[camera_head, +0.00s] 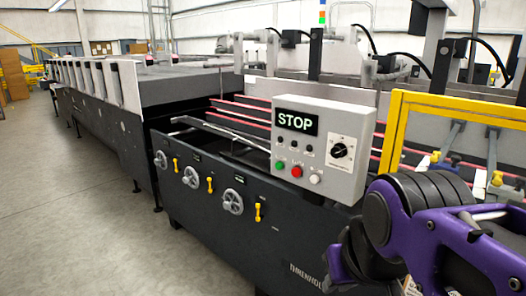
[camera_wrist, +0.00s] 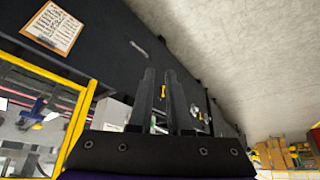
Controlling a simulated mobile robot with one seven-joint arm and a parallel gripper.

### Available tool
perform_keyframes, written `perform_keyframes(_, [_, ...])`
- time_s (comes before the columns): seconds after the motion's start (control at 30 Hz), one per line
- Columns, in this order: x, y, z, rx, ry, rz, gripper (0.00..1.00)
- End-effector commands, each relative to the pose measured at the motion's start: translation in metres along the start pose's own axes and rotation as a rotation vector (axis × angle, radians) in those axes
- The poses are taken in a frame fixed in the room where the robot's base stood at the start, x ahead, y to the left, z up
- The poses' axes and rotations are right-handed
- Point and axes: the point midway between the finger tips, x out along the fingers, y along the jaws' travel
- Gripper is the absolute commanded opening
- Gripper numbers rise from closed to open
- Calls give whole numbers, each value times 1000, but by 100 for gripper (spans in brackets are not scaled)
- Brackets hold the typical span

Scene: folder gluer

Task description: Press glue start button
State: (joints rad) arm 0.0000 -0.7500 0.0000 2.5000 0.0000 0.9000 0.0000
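A light grey control box (camera_head: 345,115) is mounted on the near side of the machine in the head view. It has a dark display reading STOP (camera_head: 297,122). Below it are several small black controls, then a green button (camera_head: 280,165), a red button (camera_head: 296,171) and a white button (camera_head: 315,179). Their labels are too small to read. A black rotary dial (camera_head: 342,150) sits at the right. In the wrist view, my gripper (camera_wrist: 160,72) has two dark fingers with a narrow gap between them, and it holds nothing. A pale box edge (camera_wrist: 110,113) shows left of the fingers.
The long dark machine (camera_head: 215,215) has handwheels (camera_head: 233,201) and yellow handles (camera_head: 258,212) on its side. A yellow guard frame (camera_head: 393,125) stands right of the box. The grey floor (camera_head: 90,220) at left is clear. A notice (camera_wrist: 53,28) hangs upper left in the wrist view.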

Motion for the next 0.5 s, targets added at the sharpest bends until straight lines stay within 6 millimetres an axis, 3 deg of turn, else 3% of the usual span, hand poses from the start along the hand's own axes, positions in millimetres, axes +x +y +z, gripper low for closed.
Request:
perform_keyframes(0.07, [0,0,0,0,0,0,0])
perform_keyframes(0.5, [0,0,0,0,0,0,0])
